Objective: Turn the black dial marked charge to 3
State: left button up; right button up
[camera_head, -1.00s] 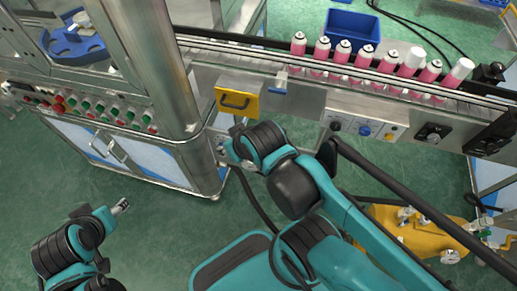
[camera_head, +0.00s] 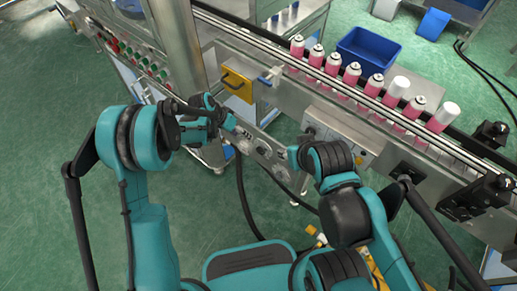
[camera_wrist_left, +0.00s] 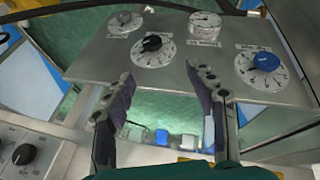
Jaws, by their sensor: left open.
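A black dial (camera_wrist_left: 152,44) with a round white scale sits on a grey metal panel (camera_wrist_left: 190,70) in the left wrist view. A blue dial (camera_wrist_left: 266,61) is right of it, and a gauge (camera_wrist_left: 205,20) lies behind between them. Label text is too small to read. The panel also shows in the head view (camera_head: 262,152), below the conveyor. My left gripper (camera_wrist_left: 163,103) is open and empty. Its fingers are spread in front of the panel, apart from the black dial. In the head view my left gripper (camera_head: 228,119) is at the panel's left end. My right gripper's fingers are not clearly visible.
The conveyor (camera_head: 330,80) carries several pink cans; a blue bin (camera_head: 367,50) stands behind it. A yellow handled box (camera_head: 237,86) hangs on its front. My right arm (camera_head: 335,165) is close to the panel's right side. Another black knob (camera_wrist_left: 24,154) is at lower left.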

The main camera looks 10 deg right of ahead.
pick_arm(q)
jog(key=m+g, duration=0.1)
send_near(259, 150)
notch_tip(259, 150, down, 2)
jog(key=b+x, duration=0.1)
jog(key=x, duration=0.3)
jog(key=b+x, duration=0.2)
jog(key=x, duration=0.2)
jog(key=shift+d+r, duration=0.2)
jog(key=shift+d, duration=0.1)
jog(key=c, duration=1.2)
